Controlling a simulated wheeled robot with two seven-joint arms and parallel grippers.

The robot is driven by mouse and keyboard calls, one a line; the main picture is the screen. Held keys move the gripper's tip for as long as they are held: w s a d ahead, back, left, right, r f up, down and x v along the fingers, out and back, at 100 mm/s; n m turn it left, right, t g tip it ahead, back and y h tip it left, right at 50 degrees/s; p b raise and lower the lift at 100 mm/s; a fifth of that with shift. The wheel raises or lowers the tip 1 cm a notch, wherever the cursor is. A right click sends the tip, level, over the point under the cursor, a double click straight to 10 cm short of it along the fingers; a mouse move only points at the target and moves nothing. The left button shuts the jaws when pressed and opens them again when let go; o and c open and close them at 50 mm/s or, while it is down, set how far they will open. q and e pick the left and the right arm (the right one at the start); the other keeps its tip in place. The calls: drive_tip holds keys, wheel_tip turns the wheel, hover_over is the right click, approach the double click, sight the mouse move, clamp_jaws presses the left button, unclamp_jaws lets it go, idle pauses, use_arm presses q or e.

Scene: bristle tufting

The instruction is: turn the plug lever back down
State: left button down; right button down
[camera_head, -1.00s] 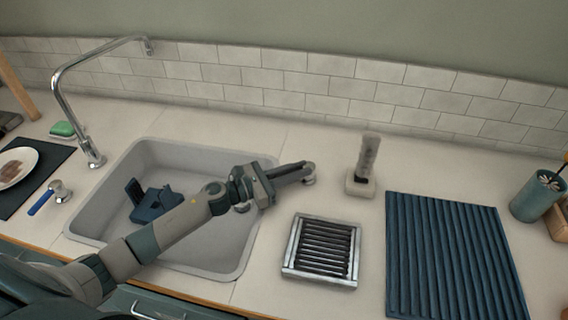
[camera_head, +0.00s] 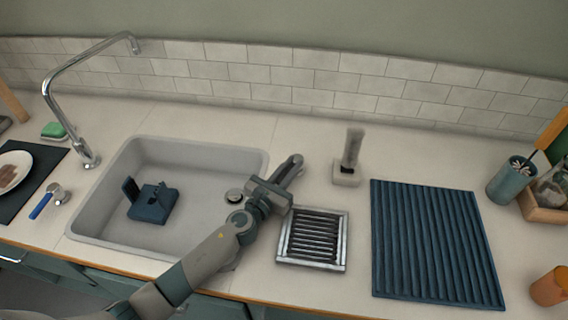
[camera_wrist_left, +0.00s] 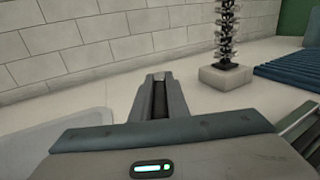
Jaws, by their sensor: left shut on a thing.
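My left gripper (camera_head: 292,168) is over the counter just right of the sink (camera_head: 262,165), its fingers pointing toward the back wall. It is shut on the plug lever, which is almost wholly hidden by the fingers. The left wrist view shows the closed fingers (camera_wrist_left: 158,98) with a small grey piece at their tips, and I cannot tell the lever's angle. The round drain (camera_head: 234,195) shows in the sink's right part, partly beside my arm. My right gripper is not in view.
A brush (camera_head: 353,146) stands in a pale block (camera_head: 346,176) right of the gripper. A slatted metal drain rack (camera_head: 316,238) and a blue ribbed mat (camera_head: 435,240) lie nearer. A dark blue object (camera_head: 153,205) sits in the sink; the tall faucet (camera_head: 62,110) is far left.

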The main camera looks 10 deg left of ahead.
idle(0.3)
use_arm(q)
drive_tip(key=c, duration=1.7)
unclamp_jaws()
